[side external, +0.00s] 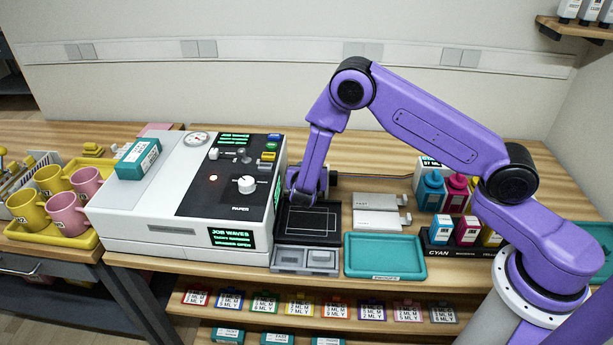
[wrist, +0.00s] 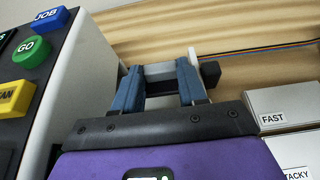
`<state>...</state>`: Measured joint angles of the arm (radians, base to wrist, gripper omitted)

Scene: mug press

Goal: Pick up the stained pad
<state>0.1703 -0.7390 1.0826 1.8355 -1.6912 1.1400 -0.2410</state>
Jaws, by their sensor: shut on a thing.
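My gripper (side external: 303,196) is low beside the white machine's right side, at the back of a black plate with white outlines (side external: 313,222). In the wrist view my gripper (wrist: 158,82) has its two blue fingers on either side of a pale grey piece (wrist: 160,70) and is shut on it. A dark block (wrist: 210,73) shows just right of the fingers. Most of the held piece is hidden by the fingers and palm, so I cannot see any stain or confirm that it is the stained pad.
The white machine (side external: 140,225) stands close on the left. Pale blocks marked FAST (side external: 372,200) and TACKY (side external: 375,221) lie to the right. A teal tray (side external: 385,257) is in front, with ink bottles (side external: 431,187) farther right. Coloured wires (wrist: 270,50) run behind.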

